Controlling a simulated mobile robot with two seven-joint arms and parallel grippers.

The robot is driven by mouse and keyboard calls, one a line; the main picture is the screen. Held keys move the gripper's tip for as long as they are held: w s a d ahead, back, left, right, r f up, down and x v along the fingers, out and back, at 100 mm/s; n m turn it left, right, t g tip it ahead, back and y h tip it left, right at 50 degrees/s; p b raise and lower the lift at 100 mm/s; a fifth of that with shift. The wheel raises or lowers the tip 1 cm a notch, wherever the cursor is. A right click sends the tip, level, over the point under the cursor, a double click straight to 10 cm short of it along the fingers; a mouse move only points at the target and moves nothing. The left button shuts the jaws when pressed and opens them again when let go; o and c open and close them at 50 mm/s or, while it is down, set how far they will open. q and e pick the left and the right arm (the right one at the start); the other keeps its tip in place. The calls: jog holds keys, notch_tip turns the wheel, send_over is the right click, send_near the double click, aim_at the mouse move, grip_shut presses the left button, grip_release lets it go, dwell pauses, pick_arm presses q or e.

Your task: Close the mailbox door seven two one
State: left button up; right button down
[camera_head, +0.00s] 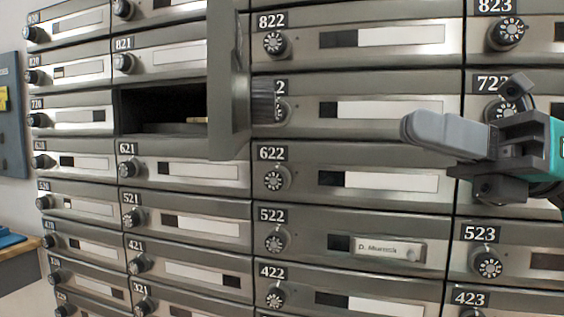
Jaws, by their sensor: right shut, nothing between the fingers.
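The mailbox door (229,90) of 721 stands open, swung out toward me and seen nearly edge-on, with a dark knob (264,100) on its right side. Its compartment (150,107) is a dark opening between 821 above and 621 below, with something pale inside. The open door hides its own number and part of the label beside it. My right gripper (408,128) is to the right of the door, in front of the 722 and 622 fronts, with its grey fingers together, empty and pointing left. It is apart from the door. My left gripper is not in view.
The surrounding mailbox doors, such as 622 (378,180) and 621 (190,170), are closed, with knobs sticking out. A blue-grey panel (10,120) hangs on the wall at left, above a wooden surface (18,248). Free room lies between gripper and door.

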jog(key=s+n+t+h, duration=0.1)
jog(key=s+n+h, duration=0.1)
jog(key=s+n, duration=0.1)
send_near(235, 125)
jog(key=shift+h, duration=0.3)
jog(key=a, duration=0.7)
jog(key=shift+r, duration=0.3)
jog(key=shift+s+m, duration=0.1)
jog(key=shift+m, duration=0.2)
